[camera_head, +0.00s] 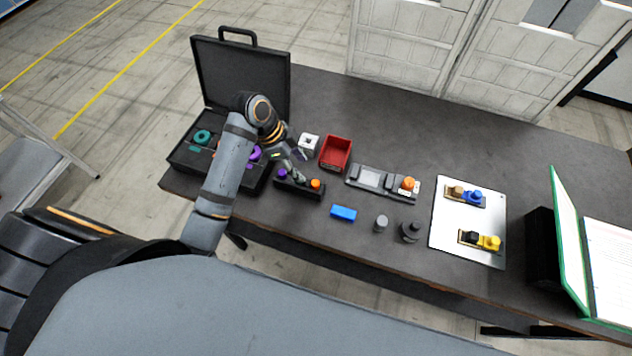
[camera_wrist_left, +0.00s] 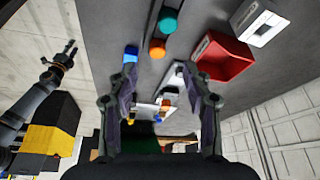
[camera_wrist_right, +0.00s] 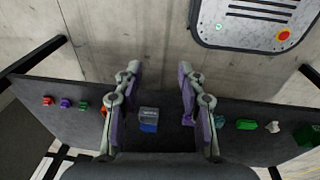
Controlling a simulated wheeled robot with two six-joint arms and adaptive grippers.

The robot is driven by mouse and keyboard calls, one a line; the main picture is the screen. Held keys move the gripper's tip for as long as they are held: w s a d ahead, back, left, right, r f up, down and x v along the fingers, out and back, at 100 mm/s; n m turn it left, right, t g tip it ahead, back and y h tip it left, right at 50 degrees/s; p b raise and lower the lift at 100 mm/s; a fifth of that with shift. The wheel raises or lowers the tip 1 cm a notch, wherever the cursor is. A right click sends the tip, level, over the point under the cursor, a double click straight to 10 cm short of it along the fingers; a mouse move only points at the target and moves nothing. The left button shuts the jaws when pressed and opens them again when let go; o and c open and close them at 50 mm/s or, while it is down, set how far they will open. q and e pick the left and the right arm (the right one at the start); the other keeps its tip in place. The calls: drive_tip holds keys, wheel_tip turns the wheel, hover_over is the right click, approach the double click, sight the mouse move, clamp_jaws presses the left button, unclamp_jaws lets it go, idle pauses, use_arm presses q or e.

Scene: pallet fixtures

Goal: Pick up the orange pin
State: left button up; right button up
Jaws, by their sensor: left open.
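An orange pin (camera_head: 315,183) stands at the right end of a black holder (camera_head: 296,190). It also shows in the left wrist view (camera_wrist_left: 157,48), beside a teal pin (camera_wrist_left: 168,25). A purple pin (camera_head: 282,173) stands at the holder's left end. A second orange piece (camera_head: 408,183) is on a grey fixture (camera_head: 372,187) further right. My left gripper (camera_head: 293,166) is above the holder, apart from the orange pin. Its fingers are spread and empty in the left wrist view (camera_wrist_left: 163,84). My right gripper (camera_wrist_right: 160,72) is open and empty, outside the head view.
A red bin (camera_head: 336,153) and white block (camera_head: 308,145) stand behind the holder. A blue block (camera_head: 343,213) and grey cylinders (camera_head: 381,223) lie in front. An open black case (camera_head: 240,75) is left. A white plate (camera_head: 446,233) with connectors is right.

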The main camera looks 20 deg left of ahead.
sight(316, 182)
use_arm(q)
drive_tip(key=shift+x, duration=1.2)
drive_tip(key=shift+d+f, duration=0.25)
drive_tip(key=d+f+p, duration=0.1)
drive_tip(key=p, duration=0.1)
drive_tip(key=shift+w+d+f+p, duration=0.15)
drive_tip(key=shift+d+f+p, duration=0.1)
drive_tip(key=shift+f+p, duration=0.1)
drive_tip(key=shift+x, duration=1.2)
drive_tip(key=shift+d+f, duration=0.25)
drive_tip(key=shift+f, duration=0.05)
drive_tip(key=shift+a+f, duration=0.1)
drive_tip(key=c, duration=0.9)
clamp_jaws()
use_arm(e)
drive_tip(key=r, duration=0.3)
drive_tip(key=shift+w+a+r, duration=0.2)
drive_tip(key=shift+a, duration=0.1)
